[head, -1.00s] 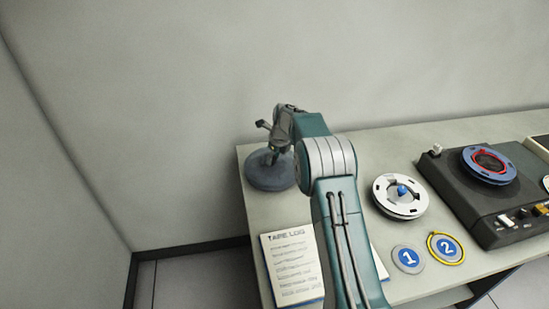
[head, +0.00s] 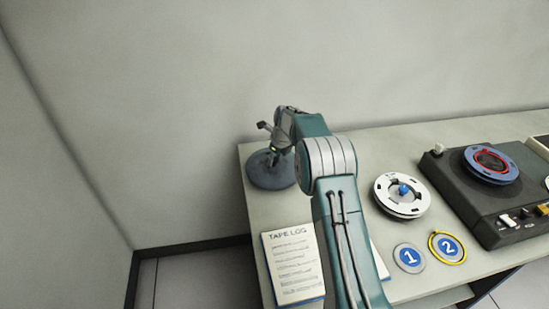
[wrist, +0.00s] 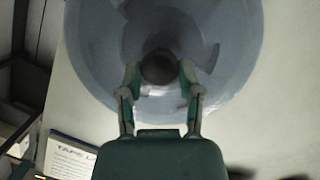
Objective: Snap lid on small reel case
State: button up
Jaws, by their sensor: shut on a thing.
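A round blue-grey case with its lid (head: 265,175) sits at the far left end of the table, partly behind my gripper. In the wrist view the round grey lid (wrist: 95,50) fills the upper middle, with a dark knob (wrist: 158,67) at its centre. My gripper (wrist: 159,78) has a finger on each side of the knob and is shut on it. In the head view my gripper (head: 274,155) points down over the disc. I cannot tell whether the lid is fully seated on the case.
A tape log sheet (head: 292,262) lies in front of the case. To the right are a white reel (head: 386,200), round markers 1 (head: 409,258) and 2 (head: 447,247), and a dark tape machine (head: 465,210) with a blue reel (head: 478,174). A wall stands behind.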

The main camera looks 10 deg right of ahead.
aim_at(275, 159)
jog(key=shift+f, duration=0.2)
jog(key=o, duration=1.2)
jog(key=shift+c, duration=1.1)
jog(key=shift+r, duration=3.55)
